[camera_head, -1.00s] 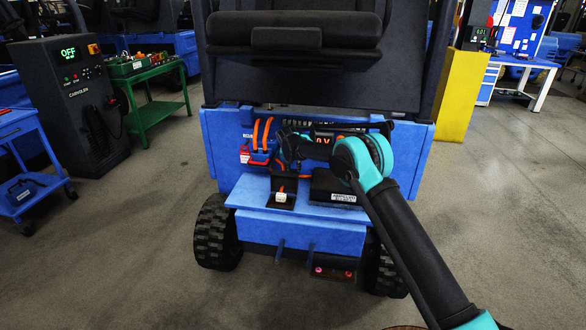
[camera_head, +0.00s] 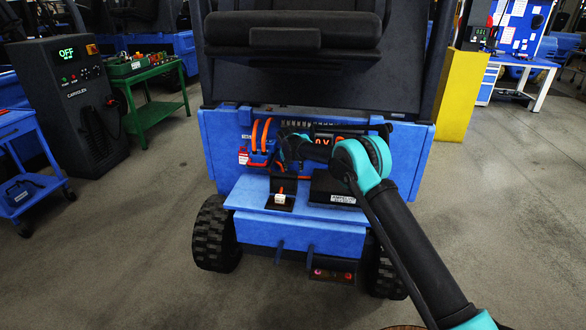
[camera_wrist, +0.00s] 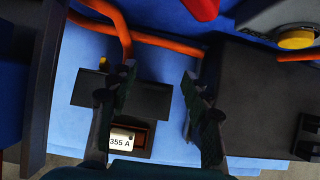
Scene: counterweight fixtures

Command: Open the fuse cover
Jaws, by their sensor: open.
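The fuse cover appears to be the dark flat panel (camera_wrist: 152,100) in the wrist view, above a white fuse label reading 355 A (camera_wrist: 121,139). In the head view the white fuse label (camera_head: 280,199) shows on a dark mount on the blue truck's rear deck. My gripper (camera_wrist: 155,92) is open. Its left finger overlaps the panel in the picture, and its right finger is past the panel's right edge. Nothing is held. Contact with the panel cannot be told. In the head view my gripper (camera_head: 288,152) is small and dark above the mount, partly hiding it.
Orange cables (camera_wrist: 165,41) run above the panel. A dark box (camera_wrist: 255,95) stands close to the right finger. A red part (camera_wrist: 201,8) and a yellow button (camera_wrist: 296,39) are at the top.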

